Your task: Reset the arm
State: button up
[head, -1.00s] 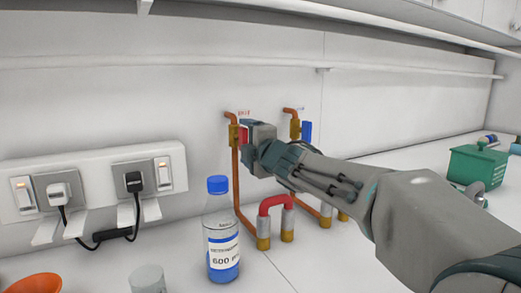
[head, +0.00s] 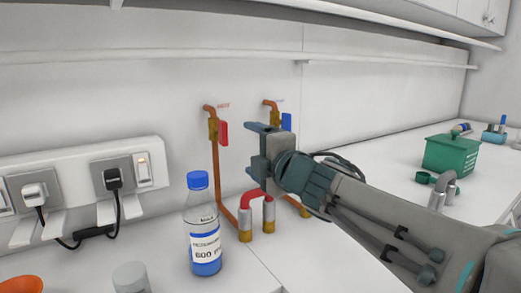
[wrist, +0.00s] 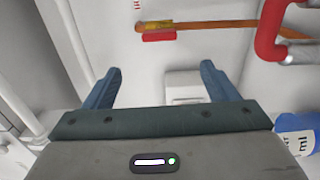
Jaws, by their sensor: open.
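My gripper (head: 252,152) is in the middle of the head view, with my arm reaching in from the lower right. In the wrist view its two blue-grey fingers (wrist: 160,88) are spread apart with nothing between them. A copper pipe with a red valve handle (head: 223,133) is on the wall to the left of the gripper. The red handle (wrist: 159,36) also shows in the wrist view, beyond the fingers and apart from them. A second valve with a blue handle (head: 287,122) is just behind the gripper, partly hidden by it.
A blue-capped bottle (head: 204,232) stands on the counter left of the arm. A red hose bend (head: 256,197) is below the gripper. Wall sockets with plugs (head: 80,190) are at left. A green box (head: 450,154) is at right. A shelf (head: 230,54) runs above.

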jog(key=s+d+f+m+g+h+p, duration=0.1)
jog(key=s+d+f+m+h+p, duration=0.1)
jog(key=d+f+m+h+p, duration=0.4)
jog(key=s+d+f+m+g+h+p, duration=0.15)
jog(key=d+m+h, duration=0.35)
jog(key=d+m, duration=0.6)
jog(key=s+d+f+m+g+p, duration=0.1)
jog(key=s+f+m+g+p, duration=0.1)
jog(key=s, duration=0.3)
jog(key=s+d+f+m+g+p, duration=0.1)
jog(key=s+f+m+g+p, duration=0.1)
jog(key=s+f+m+g, duration=0.2)
jog(key=s+d+f+m+g+p, duration=0.2)
jog(key=s+f+g, duration=0.1)
jog(key=s, duration=0.5)
jog(key=shift+s+m, duration=0.25)
jog(key=shift+m, duration=0.15)
jog(key=shift+d, duration=0.1)
dwell(0.4)
